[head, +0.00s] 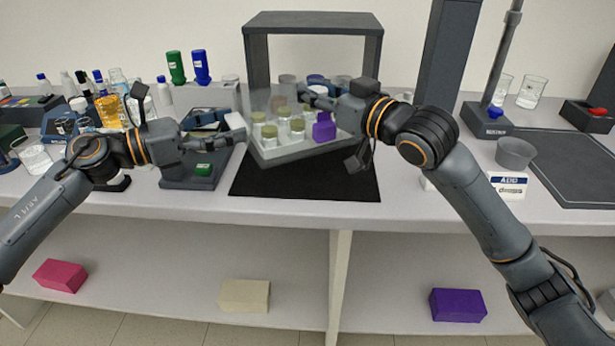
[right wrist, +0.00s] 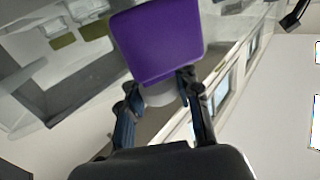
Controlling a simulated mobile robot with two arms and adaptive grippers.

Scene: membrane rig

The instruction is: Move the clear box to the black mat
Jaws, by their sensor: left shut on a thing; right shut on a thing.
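The clear box (head: 277,158) is in the air over the black mat (head: 305,186), tilted, with its lower right side higher in the picture. It holds several jars with olive lids and one purple jar (head: 324,128), which also shows large in the right wrist view (right wrist: 158,42). My left gripper (head: 238,130) is shut at the box's left side. My right gripper (head: 318,97) is shut at its far right side; its fingers (right wrist: 160,105) show in the right wrist view. The exact grip points are partly hidden. The mat's front part is bare.
A dark grey frame (head: 312,22) stands behind the box. A dark stand (head: 195,172) with a green piece is left of the mat. Bottles (head: 108,108) crowd the left. A grey cup (head: 515,152) and a sign (head: 508,184) stand right of the mat.

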